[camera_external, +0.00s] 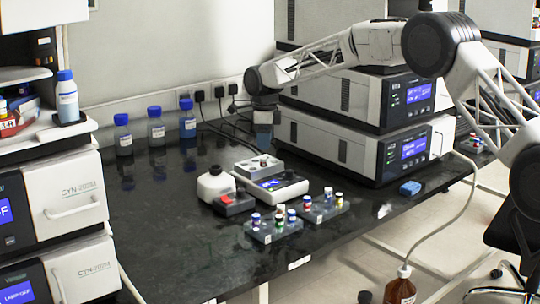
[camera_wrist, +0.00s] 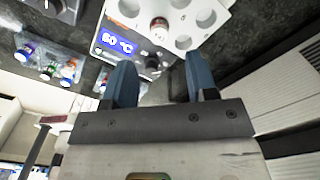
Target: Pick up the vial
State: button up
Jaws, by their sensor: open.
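My gripper (camera_external: 264,143) hangs above the grey heating block (camera_external: 259,166) in the external view, its fingers pointing down. In the wrist view the two blue fingers of my gripper (camera_wrist: 160,65) stand apart with nothing held between them. A vial with a reddish-brown top (camera_wrist: 159,26) sits in one of the round holes of the block (camera_wrist: 184,20), beyond the fingertips. Several other capped vials (camera_wrist: 47,70) stand in clear racks at the left of the wrist view. In the external view such vials (camera_external: 280,212) stand in front of the block. Which vial is meant cannot be told.
The block's unit has a lit display (camera_wrist: 117,43). Blue-capped bottles (camera_external: 156,130) stand along the wall. The black bench (camera_external: 165,215) is clear at left.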

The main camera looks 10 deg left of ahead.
jog(key=shift+f, duration=0.35)
jog(key=shift+f, duration=0.1)
jog(key=shift+a+f, duration=0.15)
jog(key=shift+f, duration=1.15)
jog(key=shift+a+f, duration=0.1)
jog(key=shift+f, duration=1.15)
jog(key=shift+c, duration=0.4)
grip_shut()
jog(key=shift+r, duration=0.2)
notch_tip(320, 180, up, 10)
jog(key=shift+f, duration=0.2)
